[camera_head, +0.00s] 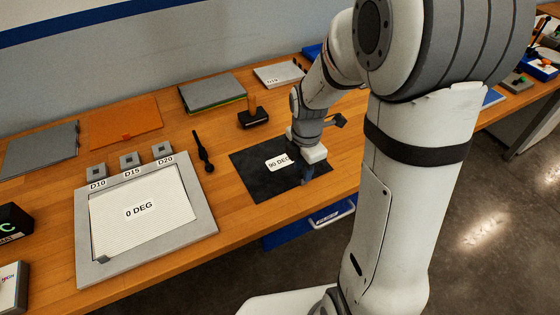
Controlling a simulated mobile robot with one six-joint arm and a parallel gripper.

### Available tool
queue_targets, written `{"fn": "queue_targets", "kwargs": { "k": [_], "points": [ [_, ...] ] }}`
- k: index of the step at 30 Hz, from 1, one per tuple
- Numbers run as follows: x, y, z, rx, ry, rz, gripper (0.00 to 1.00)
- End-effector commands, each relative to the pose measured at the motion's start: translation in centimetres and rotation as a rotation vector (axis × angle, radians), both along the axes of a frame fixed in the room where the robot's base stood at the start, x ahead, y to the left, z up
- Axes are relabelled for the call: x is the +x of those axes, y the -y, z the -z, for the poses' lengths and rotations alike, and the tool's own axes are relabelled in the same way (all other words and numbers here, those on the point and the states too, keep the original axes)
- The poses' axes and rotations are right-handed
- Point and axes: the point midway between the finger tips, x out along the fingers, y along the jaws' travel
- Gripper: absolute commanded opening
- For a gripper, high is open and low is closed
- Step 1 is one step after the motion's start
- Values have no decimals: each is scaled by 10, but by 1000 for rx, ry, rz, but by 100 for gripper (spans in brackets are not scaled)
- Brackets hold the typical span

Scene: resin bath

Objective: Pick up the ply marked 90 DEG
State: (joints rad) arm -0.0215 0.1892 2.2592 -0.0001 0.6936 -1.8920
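The ply marked 90 DEG is a black square sheet (258,182) lying on the wooden table right of the grey frame. Its white label (277,162) faces up. My gripper (308,178) points down over the right part of the sheet, just right of the label. My arm and gripper hide part of the sheet's right side and the label's right end. The fingertips are small and dark against the sheet. I cannot tell whether they touch it or whether they are apart.
A grey frame (86,240) holds a pale ply marked 0 DEG (170,205). Small blocks (130,160) stand along its back edge. A black slim tool (203,150) and a wooden-handled tool (253,115) lie nearby. Grey sheets (212,90) and an orange sheet (125,120) lie behind.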

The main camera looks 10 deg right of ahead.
Motion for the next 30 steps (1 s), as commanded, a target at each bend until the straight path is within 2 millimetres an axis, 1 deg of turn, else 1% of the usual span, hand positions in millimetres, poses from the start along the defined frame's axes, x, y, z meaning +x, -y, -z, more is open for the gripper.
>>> {"fn": "queue_targets", "kwargs": {
  "k": [6,9,12,18,27,29,30],
  "points": [
    [3,3,30,0,-5,2,30],
    [3,3,40,0,-3,2,30],
    [3,3,44,0,0,2,30],
    [3,3,44,0,1,3,30],
    [4,4,44,0,1,4,5],
    [3,4,44,0,1,4,1],
    [3,4,44,0,1,4,0]
  ]
}}
